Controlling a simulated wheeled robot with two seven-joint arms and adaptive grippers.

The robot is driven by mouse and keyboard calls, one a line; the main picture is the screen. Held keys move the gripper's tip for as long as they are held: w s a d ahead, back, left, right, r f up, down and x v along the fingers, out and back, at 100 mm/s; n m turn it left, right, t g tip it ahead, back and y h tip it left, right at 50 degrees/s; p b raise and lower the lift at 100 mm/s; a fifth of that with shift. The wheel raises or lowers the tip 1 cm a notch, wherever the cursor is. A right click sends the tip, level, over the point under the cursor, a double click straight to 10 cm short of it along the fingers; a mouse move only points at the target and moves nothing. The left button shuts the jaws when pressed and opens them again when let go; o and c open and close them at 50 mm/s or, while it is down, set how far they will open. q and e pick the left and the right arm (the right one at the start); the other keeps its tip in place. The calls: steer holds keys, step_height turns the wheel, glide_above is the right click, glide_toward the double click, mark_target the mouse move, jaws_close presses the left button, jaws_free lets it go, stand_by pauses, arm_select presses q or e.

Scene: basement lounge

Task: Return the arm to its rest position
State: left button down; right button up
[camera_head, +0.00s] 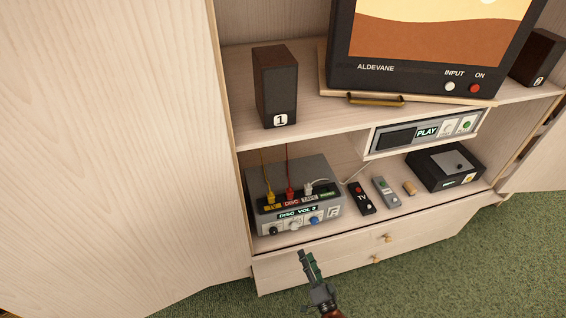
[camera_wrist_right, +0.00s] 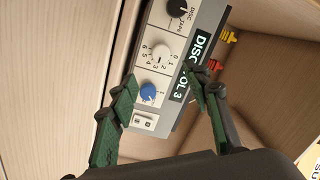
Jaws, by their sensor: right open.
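My right gripper (camera_head: 308,268) is in front of the cabinet's lower shelf, at the front of the drawers, with nothing between its fingers. In the wrist view my right gripper (camera_wrist_right: 160,90) shows two green-padded fingers spread apart. Beyond them is the grey disc box (camera_head: 296,213), whose front with knobs and a label also fills the wrist view (camera_wrist_right: 172,50). The fingertips overlap the box's front in that view; I cannot tell the exact gap, though the head view shows them apart from it. My left gripper is not in view.
Yellow, red and white plugs stand on the disc box. A black remote (camera_head: 361,198), a grey remote (camera_head: 385,191) and a black box (camera_head: 446,166) are on the same shelf. A speaker (camera_head: 275,86) and a television (camera_head: 420,80) stand above. A large door panel (camera_head: 110,140) is at left.

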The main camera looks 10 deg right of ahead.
steer(key=s+d+f+n+g+p, duration=0.3)
steer(key=s+f+n+g, duration=0.15)
steer(key=s+f, duration=0.85)
steer(key=s+d+f+n+g+p, duration=0.25)
steer(key=s+f+g, duration=0.25)
steer(key=s+f, duration=0.8)
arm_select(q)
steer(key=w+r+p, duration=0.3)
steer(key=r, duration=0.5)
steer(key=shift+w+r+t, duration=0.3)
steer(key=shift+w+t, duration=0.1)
arm_select(e)
steer(key=s+d+f+n+g, duration=0.1)
steer(key=s+d+f+g, duration=0.1)
steer(key=s, duration=0.8)
steer(key=s+d+f+n+g+h, duration=0.1)
steer(key=s+f, duration=0.4)
steer(key=s, duration=0.5)
steer(key=s+d+f+n+g, duration=0.2)
steer(key=s+d+f+g, duration=0.2)
steer(key=s, duration=0.6)
steer(key=shift+s+f+n+g+h, duration=0.15)
steer(key=shift+s+n+g+h, duration=0.2)
steer(key=shift+g, duration=0.4)
steer(key=shift+d, duration=0.1)
